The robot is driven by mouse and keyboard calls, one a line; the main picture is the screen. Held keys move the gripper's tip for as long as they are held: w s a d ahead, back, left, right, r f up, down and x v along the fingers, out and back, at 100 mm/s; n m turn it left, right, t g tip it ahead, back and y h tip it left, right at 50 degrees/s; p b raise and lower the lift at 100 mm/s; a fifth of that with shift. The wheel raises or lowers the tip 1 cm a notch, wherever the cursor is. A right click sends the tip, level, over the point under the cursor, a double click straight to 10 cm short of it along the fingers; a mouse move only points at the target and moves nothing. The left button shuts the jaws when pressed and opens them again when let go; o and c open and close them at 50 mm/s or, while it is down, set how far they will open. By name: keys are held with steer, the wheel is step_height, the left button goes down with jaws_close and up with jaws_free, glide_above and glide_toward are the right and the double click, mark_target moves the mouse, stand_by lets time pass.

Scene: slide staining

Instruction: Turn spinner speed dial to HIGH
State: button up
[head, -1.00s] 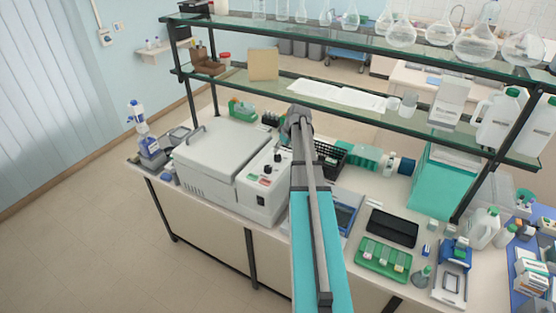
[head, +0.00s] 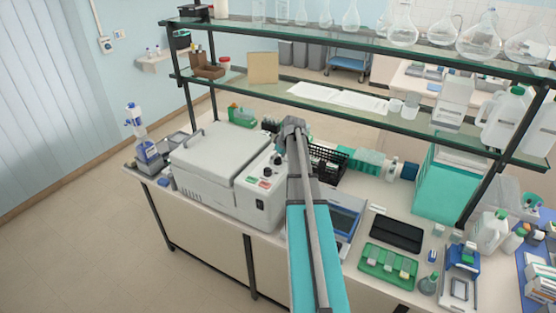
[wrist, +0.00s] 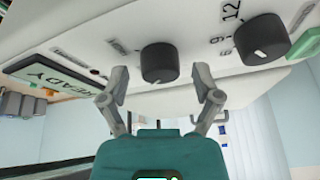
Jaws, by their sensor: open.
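The spinner (head: 222,155) is a white box with a lid on the bench. Its sloped front panel carries black dials. In the wrist view one black dial (wrist: 160,63) sits between and just beyond the fingertips of my gripper (wrist: 162,88). The label beside it is too blurred to read, and its pointer is hard to make out. A second black dial (wrist: 262,40) at the right has the numbers 6, 9 and 12 around it. My gripper is open, with one finger on each side of the first dial; I cannot tell whether they touch it.
A green display (wrist: 55,78) on the panel reads READY. A green key (wrist: 302,45) lies at the panel's right edge. A black rack (head: 328,160) and a laptop-like device (head: 345,220) stand right of the spinner. A glass shelf (head: 300,92) with glassware crosses above the bench.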

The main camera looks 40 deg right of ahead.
steer(key=c, duration=1)
steer(key=shift+d, duration=0.15)
jaws_close()
